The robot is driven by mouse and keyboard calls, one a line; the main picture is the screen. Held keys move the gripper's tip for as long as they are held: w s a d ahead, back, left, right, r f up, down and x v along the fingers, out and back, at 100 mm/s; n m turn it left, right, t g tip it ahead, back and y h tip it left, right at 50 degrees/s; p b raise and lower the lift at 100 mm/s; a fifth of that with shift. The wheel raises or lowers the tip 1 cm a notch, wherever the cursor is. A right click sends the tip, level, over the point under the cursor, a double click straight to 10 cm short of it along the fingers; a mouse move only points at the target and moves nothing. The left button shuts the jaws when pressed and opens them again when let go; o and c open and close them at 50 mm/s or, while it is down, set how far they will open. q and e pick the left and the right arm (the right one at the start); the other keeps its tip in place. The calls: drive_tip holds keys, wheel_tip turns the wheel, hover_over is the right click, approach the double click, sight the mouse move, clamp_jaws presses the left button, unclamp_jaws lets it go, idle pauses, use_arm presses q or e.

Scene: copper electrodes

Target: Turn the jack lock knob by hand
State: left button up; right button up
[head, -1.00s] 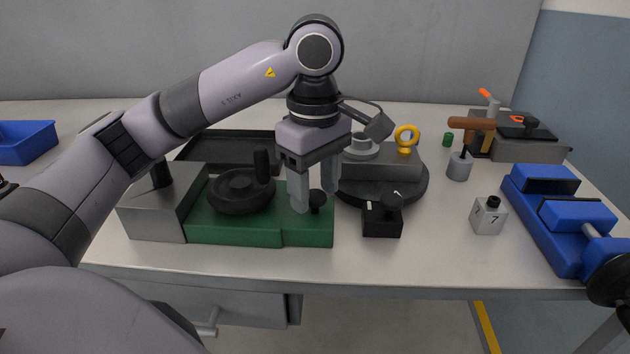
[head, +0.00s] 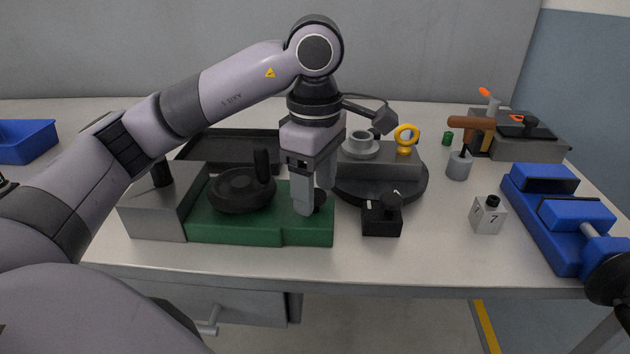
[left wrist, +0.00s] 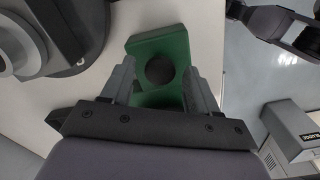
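The jack lock knob (head: 320,199) is a small black round knob on the right end of the green jack base (head: 232,235). In the head view it is partly hidden behind a finger of my left gripper (head: 314,203). The gripper points down at the knob. In the left wrist view, the knob (left wrist: 160,71) lies between the two fingers of my left gripper (left wrist: 158,76), with green base showing on both sides of it. The fingers are apart and I see no clear contact with the knob.
A black handwheel (head: 240,192) with an upright handle stands left of the gripper. A black block with a knob (head: 381,218) sits close on the right. A round dark turntable (head: 408,187) is behind it. A blue vise (head: 560,220) stands at the far right. The table front is clear.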

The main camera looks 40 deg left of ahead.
use_arm(q)
wheel_tip(320, 180, up, 6)
drive_tip(key=p, duration=0.5)
drive_tip(key=shift+r, duration=0.1)
idle(0.4)
wheel_tip(320, 180, up, 7)
drive_tip(key=p, duration=0.2)
idle(0.3)
